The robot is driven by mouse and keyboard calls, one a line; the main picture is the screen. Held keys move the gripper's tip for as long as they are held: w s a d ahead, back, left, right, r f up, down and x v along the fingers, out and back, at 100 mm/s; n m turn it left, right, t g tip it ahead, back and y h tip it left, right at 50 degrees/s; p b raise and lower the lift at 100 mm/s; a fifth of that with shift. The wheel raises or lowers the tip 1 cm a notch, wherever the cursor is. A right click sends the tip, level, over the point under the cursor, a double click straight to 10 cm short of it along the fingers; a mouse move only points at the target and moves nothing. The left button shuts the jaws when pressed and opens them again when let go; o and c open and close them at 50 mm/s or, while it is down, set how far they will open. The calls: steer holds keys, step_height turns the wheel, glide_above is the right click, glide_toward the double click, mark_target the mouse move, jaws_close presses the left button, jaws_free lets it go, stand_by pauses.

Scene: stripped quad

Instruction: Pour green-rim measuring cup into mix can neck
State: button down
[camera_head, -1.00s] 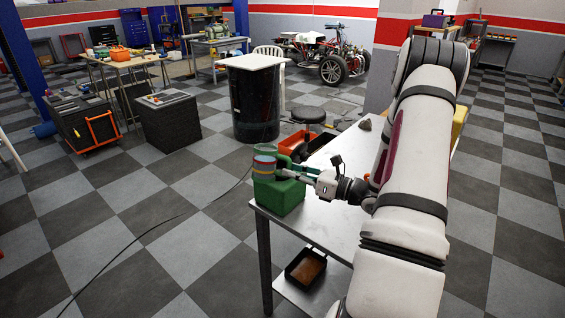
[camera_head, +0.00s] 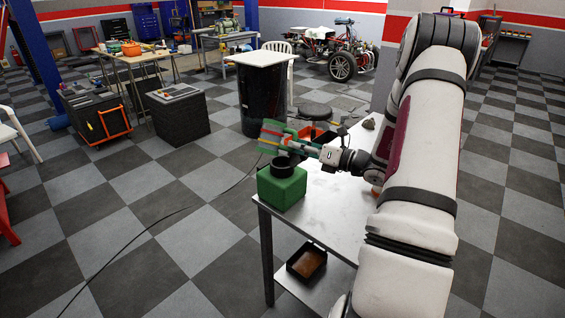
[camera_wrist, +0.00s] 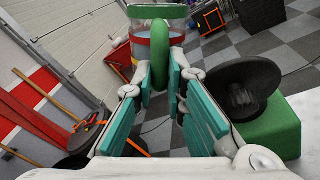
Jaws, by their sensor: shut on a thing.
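My gripper (camera_head: 306,147) is shut on the handle of the green-rim measuring cup (camera_head: 270,137). The wrist view shows the green handle (camera_wrist: 160,57) between my teal finger pads (camera_wrist: 160,80), with the clear cup (camera_wrist: 173,42) and its green rim beyond. The cup is tilted, and its coloured bands slant. I cannot tell how much it holds. The green mix can (camera_head: 282,188) stands upright on the table's near left corner. Its black neck (camera_head: 283,167) is open upward, below and close to the cup. The can also shows at right in the wrist view (camera_wrist: 275,130). No stream is visible.
The metal table (camera_head: 330,200) has bare top right of the can. A small dark lump (camera_head: 367,124) lies at its far end. A black tray (camera_head: 306,262) sits on the lower shelf. A black drum with a white top (camera_head: 262,100) stands behind.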

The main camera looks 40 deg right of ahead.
steer(key=shift+d+r, duration=0.1)
steer(key=shift+r, duration=0.05)
steer(key=shift+d+m, duration=0.1)
steer(key=shift+m, duration=0.3)
steer(key=shift+w+d+f+m, duration=0.1)
steer(key=shift+f+m, duration=0.15)
steer(key=shift+m, duration=0.55)
steer(key=shift+f+m, duration=0.25)
steer(key=shift+m, duration=0.55)
stand_by(2.8)
steer(key=shift+r+m+p, duration=0.4)
steer(key=shift+m+p, duration=0.15)
steer(key=shift+m, duration=0.15)
stand_by(2.3)
